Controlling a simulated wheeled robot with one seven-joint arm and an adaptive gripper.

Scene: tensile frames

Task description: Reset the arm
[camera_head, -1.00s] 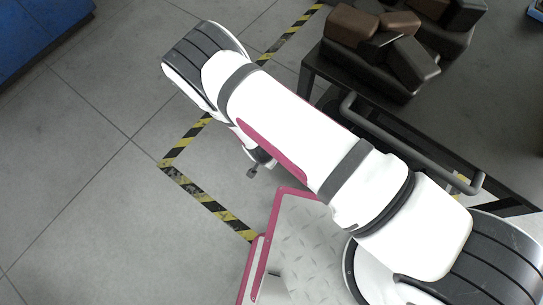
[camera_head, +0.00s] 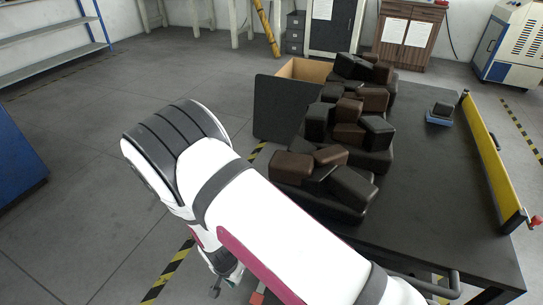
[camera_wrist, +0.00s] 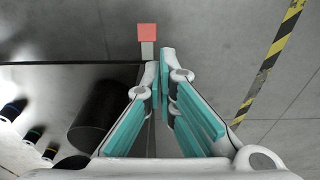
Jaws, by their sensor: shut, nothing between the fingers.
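My arm (camera_head: 290,235), white with pink trim and grey bands, reaches from the lower right up to the left across the head view. Its dark ribbed elbow joint (camera_head: 180,135) is at the upper left end. My gripper (camera_wrist: 158,80) shows in the wrist view with its teal-padded fingers shut and nothing between them. It points down toward the grey floor. In the head view the lower arm is mostly hidden behind the upper links.
A dark table (camera_head: 440,190) on the right carries several black and brown blocks (camera_head: 345,125). A black panel (camera_head: 285,108) stands at its left end, by a cardboard box (camera_head: 305,70). A blue cabinet (camera_head: 18,150) is far left. Open floor (camera_head: 80,215) lies left of my arm.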

